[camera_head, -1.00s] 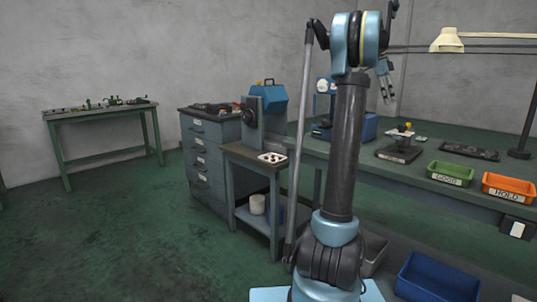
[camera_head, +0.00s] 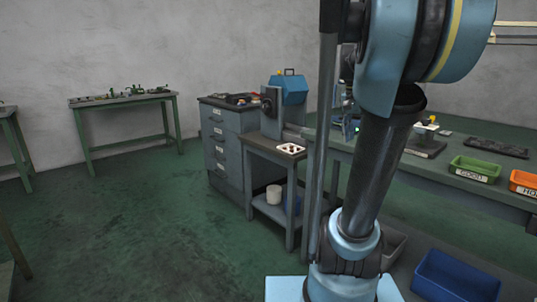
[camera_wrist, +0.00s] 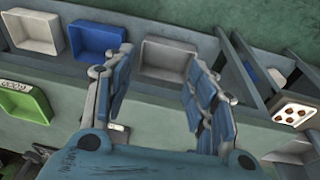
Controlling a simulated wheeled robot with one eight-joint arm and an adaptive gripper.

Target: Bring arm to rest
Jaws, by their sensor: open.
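My gripper (camera_wrist: 158,90) shows in the wrist view with its two blue-padded fingers spread apart. It is open, and nothing is between its fingers. In the wrist view it hangs over the bench side, with bins visible beyond the fingers. In the head view my arm rises tall and folded in the right half, and its upper links fill the top right. The gripper itself does not show in the head view; it is hidden or out of frame.
A green bench (camera_head: 470,195) carries a green GOOD bin (camera_head: 475,169) and an orange HOLD bin (camera_head: 524,183). A blue bin (camera_head: 455,277) lies low in front. A small stand (camera_head: 270,153) holds a white tray (camera_head: 291,149). A drawer cabinet (camera_head: 222,150) stands behind.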

